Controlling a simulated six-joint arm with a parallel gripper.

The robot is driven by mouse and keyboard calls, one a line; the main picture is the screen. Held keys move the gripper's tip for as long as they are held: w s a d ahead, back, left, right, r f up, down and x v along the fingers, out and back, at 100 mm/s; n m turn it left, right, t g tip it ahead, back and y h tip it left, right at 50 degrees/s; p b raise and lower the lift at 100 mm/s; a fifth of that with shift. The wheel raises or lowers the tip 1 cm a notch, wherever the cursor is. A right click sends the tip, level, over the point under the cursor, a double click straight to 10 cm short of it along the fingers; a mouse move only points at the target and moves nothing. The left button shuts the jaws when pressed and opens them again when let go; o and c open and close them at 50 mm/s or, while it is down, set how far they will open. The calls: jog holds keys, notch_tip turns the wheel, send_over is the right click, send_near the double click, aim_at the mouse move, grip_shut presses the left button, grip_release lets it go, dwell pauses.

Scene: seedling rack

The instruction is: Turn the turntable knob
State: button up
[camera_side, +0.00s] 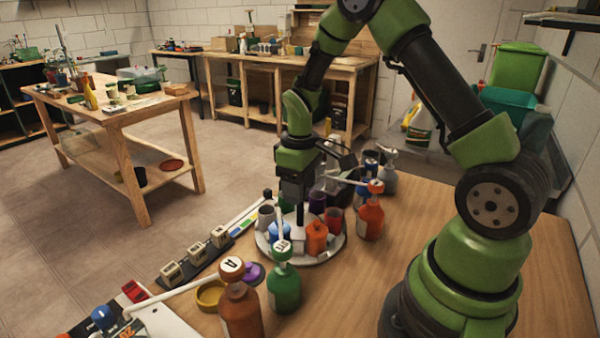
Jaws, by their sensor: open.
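The turntable (331,248) is a round pale disc on the wooden table, carrying several small coloured cups, among them an orange one (317,238), a red one (333,219) and a blue one (280,232). A pale upright piece (299,240) stands near its middle; I cannot tell for sure that it is the knob. My gripper (299,215) points straight down just above this piece, among the cups. Its fingers are small and dark here, and I cannot tell whether they touch anything. The cups hide part of the disc.
Pump bottles stand close around the disc: brown (240,312) and green (284,288) in front, orange (371,215) at right, grey (388,178) behind. A dark rail with pale blocks (196,253) lies at left, near a yellow ring (210,295).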

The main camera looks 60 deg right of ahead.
notch_tip(320, 180, up, 9)
jog(key=shift+r, duration=0.2)
dwell(0.3)
jog(key=s+a+r+m+t+y, duration=0.1)
jog(key=s+a+r+m+t, duration=0.1)
jog(key=s+a+r, duration=0.3)
jog(key=s+a+r+m+t+y, duration=0.1)
jog(key=s+a+r+m+t, duration=0.2)
jog(key=s, duration=0.8)
jog(key=a+r+t, duration=0.2)
jog(key=a+r, duration=0.1)
jog(key=shift+s+a+r, duration=0.2)
jog(key=shift+a+r, duration=0.05)
jog(key=shift+a, duration=0.15)
